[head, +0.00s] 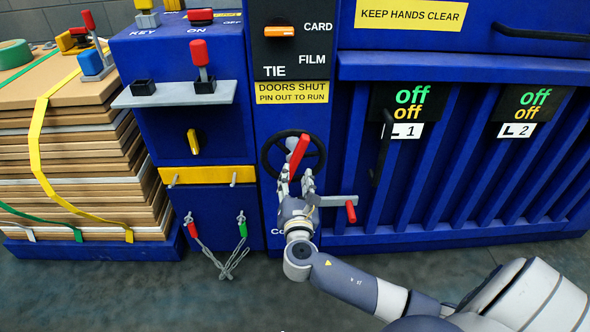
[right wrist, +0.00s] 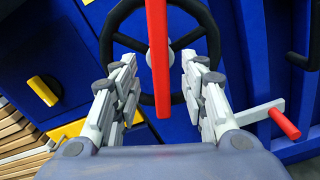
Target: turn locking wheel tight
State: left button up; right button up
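The black spoked locking wheel (head: 265,154) is on the blue machine's front panel, and it also shows in the right wrist view (right wrist: 108,42). A red bar-like handle (head: 299,152) sticks out from the wheel toward me. My right gripper (head: 296,176) is in front of the wheel, fingers pointing at it. In the right wrist view the red handle (right wrist: 159,75) lies between the two spread fingers, with visible gaps on both sides. The gripper is open. My left gripper is not in view.
A grey crank with a red grip (head: 351,211) sticks out just right of my right gripper. A grey shelf (head: 215,92) with a red-topped lever is at upper left. Ribbed doors with a black handle (head: 383,148) are at right. Strapped cardboard (head: 85,160) stands at left.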

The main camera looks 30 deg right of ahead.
aim_at(295, 165)
jog(key=shift+x, duration=2.4)
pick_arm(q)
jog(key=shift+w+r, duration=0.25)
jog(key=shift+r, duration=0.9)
pick_arm(e)
grip_shut()
